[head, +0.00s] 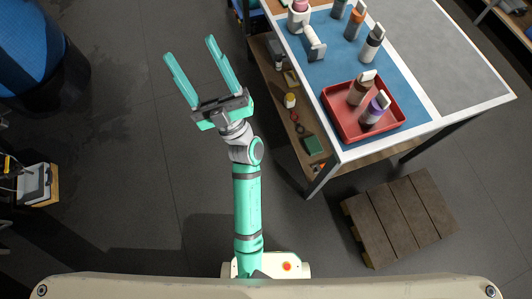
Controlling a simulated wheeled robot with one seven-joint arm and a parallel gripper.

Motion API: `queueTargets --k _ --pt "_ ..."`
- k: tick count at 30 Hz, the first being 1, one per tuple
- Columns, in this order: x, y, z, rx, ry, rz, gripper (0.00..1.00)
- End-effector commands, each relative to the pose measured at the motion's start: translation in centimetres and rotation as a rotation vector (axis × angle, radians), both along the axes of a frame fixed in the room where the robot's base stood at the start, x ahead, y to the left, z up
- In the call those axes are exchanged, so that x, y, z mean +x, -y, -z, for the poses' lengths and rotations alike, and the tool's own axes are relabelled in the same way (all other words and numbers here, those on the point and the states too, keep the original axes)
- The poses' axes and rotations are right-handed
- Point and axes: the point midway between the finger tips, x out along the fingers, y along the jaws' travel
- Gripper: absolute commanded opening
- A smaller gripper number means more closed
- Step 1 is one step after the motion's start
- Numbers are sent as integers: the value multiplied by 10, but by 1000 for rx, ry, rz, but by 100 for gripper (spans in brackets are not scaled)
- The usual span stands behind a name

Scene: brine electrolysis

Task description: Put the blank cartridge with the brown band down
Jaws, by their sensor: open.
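A cartridge with a brown band (358,91) and a pale cap stands in the red tray (338,121) on the table. A cartridge with a purple band (373,112) stands beside it in the same tray. My gripper (188,47) is open and empty. It is over the floor to the left of the table, well apart from the cartridges. Both fingers show in full and point toward the top of the picture.
The table (408,51) has a blue mat (335,73) holding several more cartridges, one with an orange band (354,24), and a white device (312,43). A shelf below holds small items. A wooden pallet (402,216) lies right of my arm. Floor around my gripper is clear.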

Motion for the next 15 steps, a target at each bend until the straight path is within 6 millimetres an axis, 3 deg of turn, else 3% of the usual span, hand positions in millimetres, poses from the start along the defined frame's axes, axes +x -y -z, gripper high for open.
queueTargets --k 8,15 --pt "-30 36 75 205 -307 94 62" --pt "-73 62 151 293 -597 175 62"
